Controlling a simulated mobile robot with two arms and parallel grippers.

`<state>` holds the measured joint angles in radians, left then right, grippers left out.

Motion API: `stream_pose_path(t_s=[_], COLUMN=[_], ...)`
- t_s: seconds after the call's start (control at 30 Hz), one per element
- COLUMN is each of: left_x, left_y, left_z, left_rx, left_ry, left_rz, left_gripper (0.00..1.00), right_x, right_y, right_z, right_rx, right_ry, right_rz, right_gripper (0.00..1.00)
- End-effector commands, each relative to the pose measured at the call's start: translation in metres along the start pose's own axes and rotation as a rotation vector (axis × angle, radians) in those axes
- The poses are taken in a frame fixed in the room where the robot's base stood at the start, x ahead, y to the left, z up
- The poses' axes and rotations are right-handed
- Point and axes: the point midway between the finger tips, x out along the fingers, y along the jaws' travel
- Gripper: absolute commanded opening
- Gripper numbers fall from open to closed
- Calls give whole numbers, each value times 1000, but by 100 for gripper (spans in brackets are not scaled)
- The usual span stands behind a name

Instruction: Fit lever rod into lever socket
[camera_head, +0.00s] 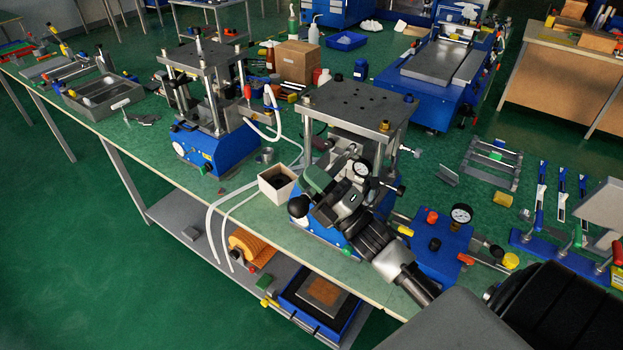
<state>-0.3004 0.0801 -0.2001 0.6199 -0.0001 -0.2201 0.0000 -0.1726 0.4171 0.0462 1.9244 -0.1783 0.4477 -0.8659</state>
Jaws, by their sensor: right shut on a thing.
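My right gripper (318,197) reaches in from the lower right, in front of the nearer press (360,105) with its grey top plate and blue base. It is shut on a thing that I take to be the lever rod. A black ball knob (299,206) shows at the left of the fingertips; the rod itself is mostly hidden by the gripper. The lever socket cannot be made out, as the gripper and wrist cover much of the press front. Whether rod and socket touch, I cannot tell. My left gripper is not in view.
A white open box (277,184) and pale hoses (215,222) lie left of the gripper. A second press (203,130) stands further left. A blue unit with a gauge (461,214) is close right of my wrist. The bench's front edge runs below.

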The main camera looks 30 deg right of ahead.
Motion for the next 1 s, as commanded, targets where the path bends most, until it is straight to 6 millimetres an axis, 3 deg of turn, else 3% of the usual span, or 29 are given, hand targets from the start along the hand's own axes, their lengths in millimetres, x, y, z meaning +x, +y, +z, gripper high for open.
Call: stream_pose_path(t_s=[1.0], left_x=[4], left_y=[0], left_z=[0], left_rx=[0], left_ry=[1], left_rz=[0], left_gripper=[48], right_x=[0], right_y=[0], right_z=[11], right_rx=[-2], right_ry=[1], right_rz=[2], right_gripper=[0])
